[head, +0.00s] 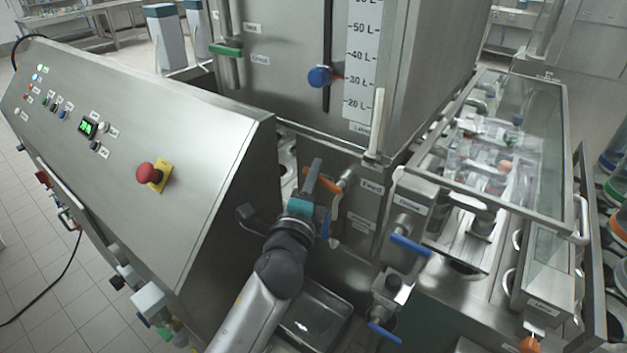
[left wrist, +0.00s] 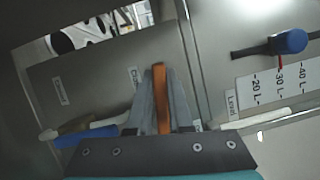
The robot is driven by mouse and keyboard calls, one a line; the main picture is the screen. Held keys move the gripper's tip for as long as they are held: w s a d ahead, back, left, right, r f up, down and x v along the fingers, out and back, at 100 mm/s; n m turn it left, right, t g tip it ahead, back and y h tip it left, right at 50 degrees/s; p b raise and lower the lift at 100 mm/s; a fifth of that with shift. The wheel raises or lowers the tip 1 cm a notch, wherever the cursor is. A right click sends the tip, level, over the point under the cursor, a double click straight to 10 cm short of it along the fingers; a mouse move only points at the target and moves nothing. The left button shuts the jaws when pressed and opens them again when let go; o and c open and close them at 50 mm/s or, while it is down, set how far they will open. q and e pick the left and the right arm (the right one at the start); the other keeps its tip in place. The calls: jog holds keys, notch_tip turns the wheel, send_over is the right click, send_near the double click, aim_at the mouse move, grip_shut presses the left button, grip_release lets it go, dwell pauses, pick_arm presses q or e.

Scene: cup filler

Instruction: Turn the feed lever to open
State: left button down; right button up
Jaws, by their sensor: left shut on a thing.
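My left gripper (head: 312,182) reaches in front of the steel machine, between the sloping control panel and the tank. In the left wrist view the gripper (left wrist: 161,90) is shut on a narrow orange lever (left wrist: 159,88), which stands between its two fingers. In the head view the orange lever (head: 337,203) shows partly beside the gripper, below the tank. Small labels sit near it, but I cannot read them surely. The lever's pivot is mostly hidden. My right gripper is not in view.
Blue-handled valves (head: 410,245) stand to the right. A white handle (head: 377,125) is above right. A red emergency button (head: 147,172) is on the control panel (head: 95,135) at left. A glass-covered filling section (head: 510,140) is at right, and a steel basin (head: 315,318) lies below.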

aim_at(322, 177)
pick_arm(q)
jog(key=m+b, duration=0.1)
jog(key=m, duration=0.1)
jog(key=r+m+t+h+b, duration=0.1)
jog(key=m, duration=0.1)
jog(key=shift+s+d+r, duration=0.15)
jog(key=shift+d, duration=0.05)
jog(key=m, duration=0.2)
jog(key=r+m+h+b, duration=0.1)
jog(key=d+m+h+b, duration=0.1)
jog(key=m, duration=0.1)
jog(key=shift+s+r+m+t, duration=0.3)
jog(key=shift+s, duration=0.1)
jog(key=m+h, duration=0.1)
jog(key=m, duration=0.1)
jog(key=d+m+h+b, duration=0.1)
jog(key=m, duration=0.1)
jog(key=s+r+m+h+b, duration=0.1)
jog(key=m, duration=0.1)
jog(key=shift+d, duration=0.25)
jog(key=shift+s+d+r+m+g+h+b, duration=0.2)
jog(key=shift+m+h, duration=0.25)
jog(key=shift+m, duration=0.4)
jog(key=shift+s+d+f+m+g+h+b, duration=0.15)
jog(key=shift+m+g+h, duration=0.25)
jog(key=shift+m, duration=0.4)
jog(key=shift+s+d+r+m+g+h+b, duration=0.1)
jog(key=shift+d+m+g+h+b, duration=0.25)
jog(key=shift+m, duration=0.5)
